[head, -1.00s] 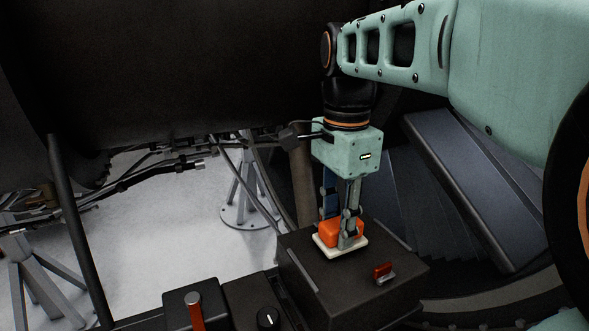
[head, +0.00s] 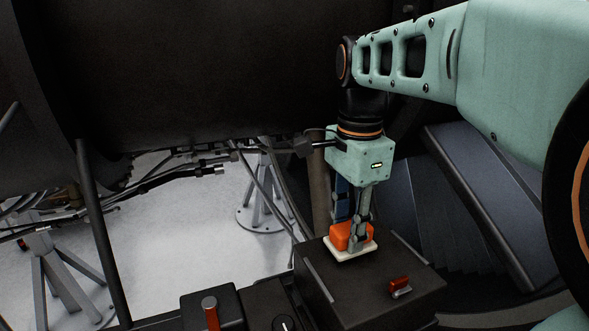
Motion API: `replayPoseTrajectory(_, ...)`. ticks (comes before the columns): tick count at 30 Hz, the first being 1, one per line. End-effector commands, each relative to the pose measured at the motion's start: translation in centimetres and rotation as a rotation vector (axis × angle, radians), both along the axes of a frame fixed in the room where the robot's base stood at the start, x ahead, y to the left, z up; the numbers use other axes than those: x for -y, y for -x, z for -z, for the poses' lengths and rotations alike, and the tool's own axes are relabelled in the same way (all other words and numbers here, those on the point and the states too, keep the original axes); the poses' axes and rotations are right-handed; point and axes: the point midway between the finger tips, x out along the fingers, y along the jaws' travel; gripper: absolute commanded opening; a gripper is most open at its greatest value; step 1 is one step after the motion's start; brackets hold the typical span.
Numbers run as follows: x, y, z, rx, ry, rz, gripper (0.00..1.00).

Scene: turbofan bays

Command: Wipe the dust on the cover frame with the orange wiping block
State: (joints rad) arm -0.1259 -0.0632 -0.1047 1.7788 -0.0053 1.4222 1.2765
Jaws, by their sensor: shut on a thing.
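The orange wiping block (head: 341,231) has a pale pad (head: 345,254) beneath it. My gripper (head: 351,235) points straight down and is shut on the block, with a finger on either side. The pad is at the top of a dark box (head: 395,265), near its far left part; I cannot tell whether it touches or hovers just above. No dust shows clearly in this view. I cannot tell which surface is the cover frame.
A red-handled latch (head: 400,285) stands on the box to the right of the block. A red lever (head: 211,314) and a black knob (head: 284,323) are at the bottom. The large dark cylinder (head: 220,70) hangs above. Cables (head: 180,178) run at the left.

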Motion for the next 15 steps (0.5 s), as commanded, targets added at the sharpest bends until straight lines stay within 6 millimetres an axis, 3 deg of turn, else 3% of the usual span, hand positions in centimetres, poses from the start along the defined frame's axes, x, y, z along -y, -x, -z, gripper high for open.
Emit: replayPoseTrajectory(15,2.4,-1.0,0.0,0.000,0.001,0.004,0.09)
